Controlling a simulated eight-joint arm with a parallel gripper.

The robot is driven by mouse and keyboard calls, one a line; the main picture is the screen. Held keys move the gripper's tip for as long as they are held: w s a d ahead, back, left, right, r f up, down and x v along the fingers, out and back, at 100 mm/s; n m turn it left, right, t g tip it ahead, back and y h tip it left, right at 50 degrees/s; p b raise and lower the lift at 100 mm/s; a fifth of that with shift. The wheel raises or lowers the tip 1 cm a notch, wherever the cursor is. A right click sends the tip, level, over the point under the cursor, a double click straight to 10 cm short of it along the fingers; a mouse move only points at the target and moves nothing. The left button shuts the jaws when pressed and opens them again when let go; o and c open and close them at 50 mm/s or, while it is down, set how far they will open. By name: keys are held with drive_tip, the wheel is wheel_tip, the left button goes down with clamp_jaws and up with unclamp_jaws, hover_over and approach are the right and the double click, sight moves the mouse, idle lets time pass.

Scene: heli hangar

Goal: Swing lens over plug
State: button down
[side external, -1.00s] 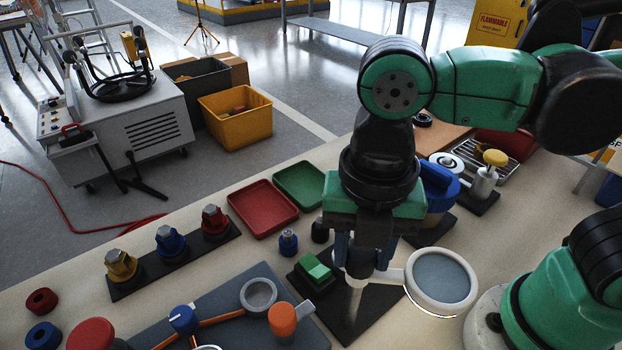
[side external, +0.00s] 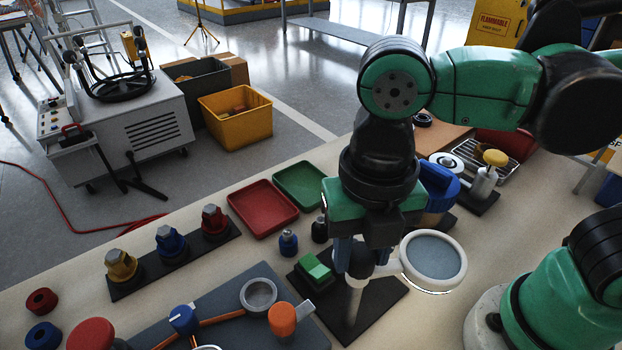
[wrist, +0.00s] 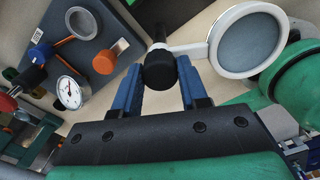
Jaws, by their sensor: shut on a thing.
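The lens (side external: 434,259) is a grey-blue disc in a white ring, on a short white arm from a pale post (side external: 353,305) on a dark base plate (side external: 376,305). My gripper (side external: 356,262) is shut on the black knob (wrist: 159,72) by the lens arm. The lens (wrist: 249,42) shows right of the fingers in the wrist view. A green block (side external: 315,267) sits on the plate, left of the post. Small blue (side external: 288,243) and black (side external: 319,230) plug-like pieces stand behind it. I cannot tell which thing is the plug. The lens is right of all these.
A grey board (side external: 230,332) with an orange knob (side external: 282,319) and a grey ring (side external: 258,295) lies at front left. Red (side external: 263,208) and green (side external: 300,186) trays lie behind. A blue-topped container (side external: 438,187) stands behind the lens.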

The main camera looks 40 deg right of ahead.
drive_tip(key=n, duration=0.5)
drive_tip(key=shift+n, duration=0.3)
drive_tip(key=n, duration=0.5)
drive_tip(key=shift+n, duration=0.4)
drive_tip(key=shift+c, duration=2.3)
unclamp_jaws()
drive_tip(key=shift+r, duration=2.85)
